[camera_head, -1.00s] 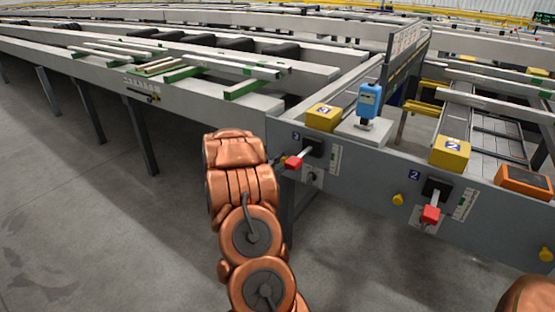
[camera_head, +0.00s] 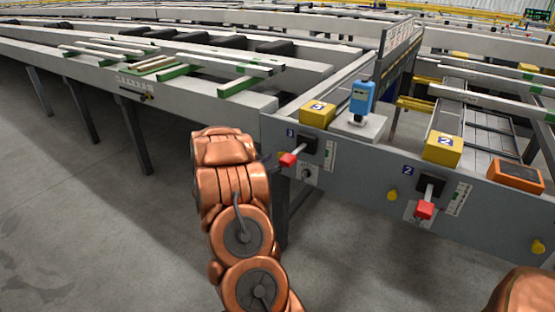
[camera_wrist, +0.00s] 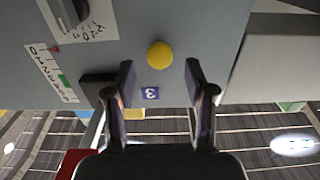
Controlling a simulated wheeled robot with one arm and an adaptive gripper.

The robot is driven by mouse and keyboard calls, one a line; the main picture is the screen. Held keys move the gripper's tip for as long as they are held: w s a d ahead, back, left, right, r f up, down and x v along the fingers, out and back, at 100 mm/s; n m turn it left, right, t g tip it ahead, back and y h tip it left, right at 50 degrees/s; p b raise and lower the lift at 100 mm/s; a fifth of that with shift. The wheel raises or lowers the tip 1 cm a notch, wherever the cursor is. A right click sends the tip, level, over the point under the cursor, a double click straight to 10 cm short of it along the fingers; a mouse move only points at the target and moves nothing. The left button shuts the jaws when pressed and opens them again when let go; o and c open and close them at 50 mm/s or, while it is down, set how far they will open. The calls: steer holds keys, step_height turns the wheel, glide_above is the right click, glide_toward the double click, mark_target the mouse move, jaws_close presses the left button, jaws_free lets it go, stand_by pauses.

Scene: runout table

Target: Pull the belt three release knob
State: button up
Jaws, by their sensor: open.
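The yellow round knob (camera_wrist: 160,55) sits on the grey panel (camera_wrist: 205,30) close to a blue label reading 3 (camera_wrist: 150,93), upside down in the wrist view. My gripper (camera_wrist: 160,72) is open, one finger on each side of the knob in the picture. I see no contact, and the remaining depth is hard to judge. In the head view my arm hides this knob; the blue 3 label (camera_head: 291,133) and the red-handled lever (camera_head: 288,160) show just right of my wrist.
A black lever mount (camera_wrist: 98,90) and red handle (camera_wrist: 72,163) lie close on the left in the wrist view. Station 2 has another red lever (camera_head: 425,209) and yellow knob (camera_head: 392,195). Yellow box 3 (camera_head: 318,113) stands on top. Open floor lies left.

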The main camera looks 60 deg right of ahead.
steer(key=a, duration=0.9)
steer(key=shift+w+a, duration=0.15)
steer(key=shift+a, duration=0.1)
